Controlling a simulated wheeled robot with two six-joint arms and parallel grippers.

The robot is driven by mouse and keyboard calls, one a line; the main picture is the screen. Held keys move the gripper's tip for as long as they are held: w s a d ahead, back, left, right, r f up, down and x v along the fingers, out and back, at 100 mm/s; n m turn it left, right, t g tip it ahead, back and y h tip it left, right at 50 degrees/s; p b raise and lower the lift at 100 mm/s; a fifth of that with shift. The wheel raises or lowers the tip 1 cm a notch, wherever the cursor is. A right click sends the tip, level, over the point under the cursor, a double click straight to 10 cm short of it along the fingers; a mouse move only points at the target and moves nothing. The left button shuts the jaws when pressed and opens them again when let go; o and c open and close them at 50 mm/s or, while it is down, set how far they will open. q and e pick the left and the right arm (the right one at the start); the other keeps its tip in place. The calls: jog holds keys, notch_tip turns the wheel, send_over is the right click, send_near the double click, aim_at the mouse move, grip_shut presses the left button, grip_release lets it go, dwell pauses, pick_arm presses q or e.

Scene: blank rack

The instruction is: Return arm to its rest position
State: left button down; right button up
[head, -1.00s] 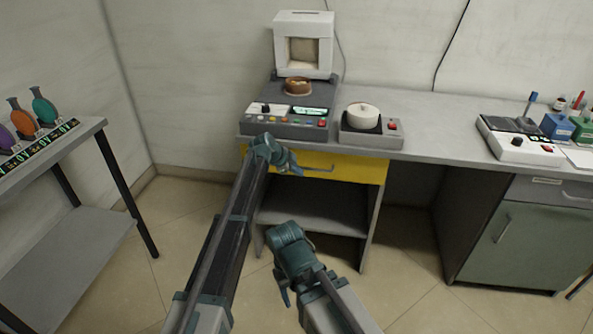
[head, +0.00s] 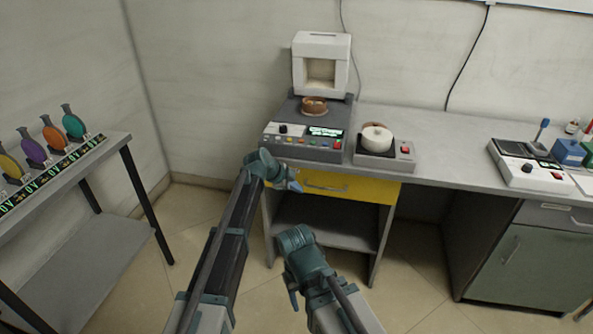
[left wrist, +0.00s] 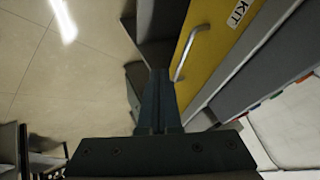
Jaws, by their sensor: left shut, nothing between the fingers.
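My left arm reaches forward from the bottom of the head view. Its gripper (head: 294,186) is shut and empty, in front of the yellow drawer (head: 360,188) under the bench. In the left wrist view the left gripper's fingers (left wrist: 158,74) are together with nothing between them. The drawer's metal handle (left wrist: 187,54) shows just beyond them; I cannot tell whether they touch. My right gripper (head: 293,298) is folded low in front of the bench and points down. Its jaws are too small and turned away to read.
The grey bench (head: 450,155) carries a machine with a white furnace-like box (head: 322,40), a unit with a white round lid (head: 377,137), and another device (head: 525,170) at right. Floor between is clear.

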pick_arm(q)
jog(key=s+a+f+n+g+y, duration=0.2)
jog(key=s+a+f+n+y, duration=0.1)
jog(key=s+a+n, duration=1.05)
jog(key=s+a+f+n+g+y, duration=0.2)
jog(key=s+a+n+y, duration=0.3)
jog(key=s+a, duration=0.95)
jog(key=s+d+m, duration=0.3)
jog(key=s+d, duration=0.7)
jog(key=d, duration=0.5)
notch_tip(320, 180, up, 15)
jog(key=p, duration=1.4)
jog(key=shift+f+n+g+p, duration=0.15)
jog(key=shift+n+g+p, duration=0.15)
jog(key=shift+n+p, duration=0.05)
